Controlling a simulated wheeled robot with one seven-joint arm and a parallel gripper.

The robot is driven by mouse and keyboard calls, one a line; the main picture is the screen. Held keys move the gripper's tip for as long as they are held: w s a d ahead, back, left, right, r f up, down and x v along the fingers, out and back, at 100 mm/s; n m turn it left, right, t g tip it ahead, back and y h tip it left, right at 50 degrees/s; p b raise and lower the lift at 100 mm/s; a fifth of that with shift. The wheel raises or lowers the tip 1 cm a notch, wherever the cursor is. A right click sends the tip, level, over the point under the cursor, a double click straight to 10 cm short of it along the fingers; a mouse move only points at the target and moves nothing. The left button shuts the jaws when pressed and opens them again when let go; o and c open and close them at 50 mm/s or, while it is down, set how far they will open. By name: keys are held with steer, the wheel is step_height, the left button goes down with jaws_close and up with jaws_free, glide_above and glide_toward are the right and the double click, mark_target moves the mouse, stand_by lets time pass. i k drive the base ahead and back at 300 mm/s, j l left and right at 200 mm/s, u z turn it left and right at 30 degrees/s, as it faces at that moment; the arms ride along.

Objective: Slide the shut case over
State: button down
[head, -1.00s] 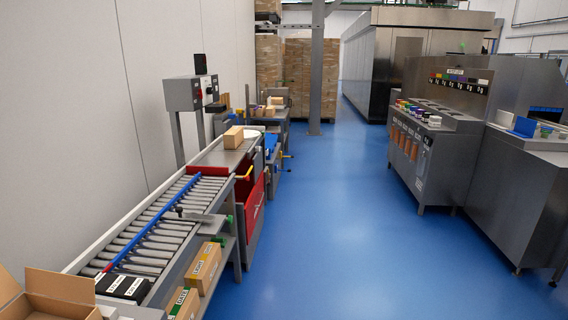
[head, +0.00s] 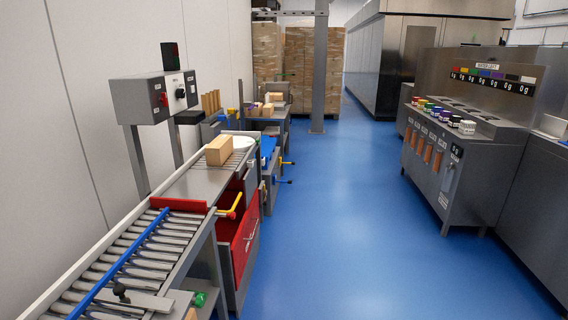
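A red stop bar (head: 179,204) lies across the conveyor on the near side of the plate. My gripper is not in view.
A control box (head: 155,97) stands on posts behind the conveyor. The blue floor (head: 340,220) is clear. Steel dispensers (head: 465,160) line the right side.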

mark_target(217, 151)
steer(key=i, duration=1.85)
steer(key=i+u, duration=0.1)
steer(key=i, duration=0.5)
steer(key=i+l+u, duration=0.15)
steer(key=i, duration=0.5)
steer(key=i+l+u, duration=0.1)
steer(key=i, duration=0.5)
steer(key=i+l+u, duration=0.35)
steer(key=i, duration=0.15)
